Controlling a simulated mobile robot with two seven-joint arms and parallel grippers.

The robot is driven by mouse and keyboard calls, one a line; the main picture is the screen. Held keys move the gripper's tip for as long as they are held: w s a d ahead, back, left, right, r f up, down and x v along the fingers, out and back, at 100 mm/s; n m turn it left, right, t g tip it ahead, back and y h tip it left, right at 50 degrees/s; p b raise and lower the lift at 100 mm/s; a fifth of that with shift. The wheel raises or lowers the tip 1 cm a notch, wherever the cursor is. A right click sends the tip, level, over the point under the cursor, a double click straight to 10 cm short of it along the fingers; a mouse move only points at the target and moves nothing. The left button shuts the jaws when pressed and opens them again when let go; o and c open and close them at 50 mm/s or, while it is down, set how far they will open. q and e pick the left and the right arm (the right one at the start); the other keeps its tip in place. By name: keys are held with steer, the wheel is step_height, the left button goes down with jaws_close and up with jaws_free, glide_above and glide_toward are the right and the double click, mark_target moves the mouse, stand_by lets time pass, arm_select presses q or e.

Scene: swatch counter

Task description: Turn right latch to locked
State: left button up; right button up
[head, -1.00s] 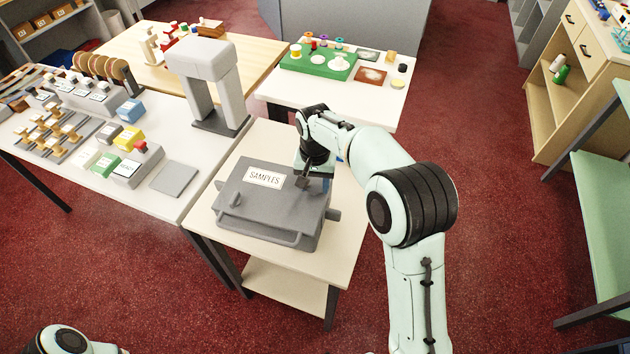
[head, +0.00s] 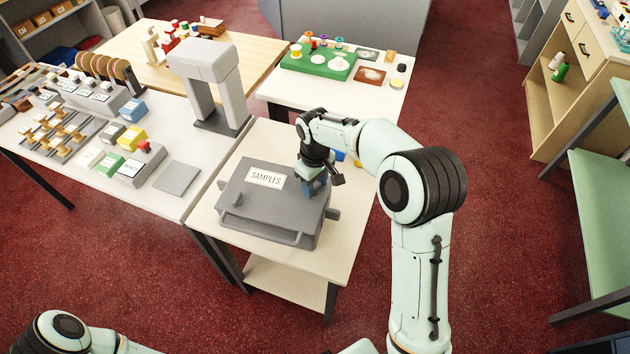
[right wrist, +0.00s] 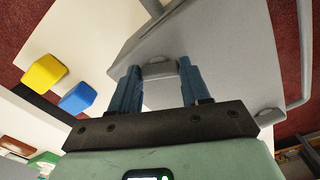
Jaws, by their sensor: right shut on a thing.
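A grey case with a SAMPLES label (head: 240,190) lies closed on a small cream table. My right gripper (head: 317,188) is over the right side of its lid. In the right wrist view, its blue fingers (right wrist: 160,84) stand on either side of a small grey latch (right wrist: 160,70) on the case (right wrist: 225,55) and are shut on it. In the head view the gripper hides this latch, and its locked or unlocked marking cannot be read. Another grey latch (head: 236,198) sits on the left of the lid. My left gripper is out of view.
A blue block (right wrist: 78,97) and a yellow block (right wrist: 44,71) are beside the case. A grey arch-shaped stand (head: 222,85) rises behind it. A white table with a green tray (head: 300,68) stands at the back. The cream table (head: 345,215) is bare right of the case.

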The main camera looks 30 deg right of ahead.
mark_target(315, 187)
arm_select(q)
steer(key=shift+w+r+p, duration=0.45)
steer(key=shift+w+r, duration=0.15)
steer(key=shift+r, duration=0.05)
arm_select(e)
steer(key=n, duration=0.5)
steer(key=shift+n, duration=0.3)
steer(key=o, duration=1.1)
steer(key=shift+c, duration=0.2)
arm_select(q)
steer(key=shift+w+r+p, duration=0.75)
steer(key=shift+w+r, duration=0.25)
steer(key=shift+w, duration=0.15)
arm_select(e)
step_height(315, 187, up, 13)
steer(key=shift+r, duration=0.2)
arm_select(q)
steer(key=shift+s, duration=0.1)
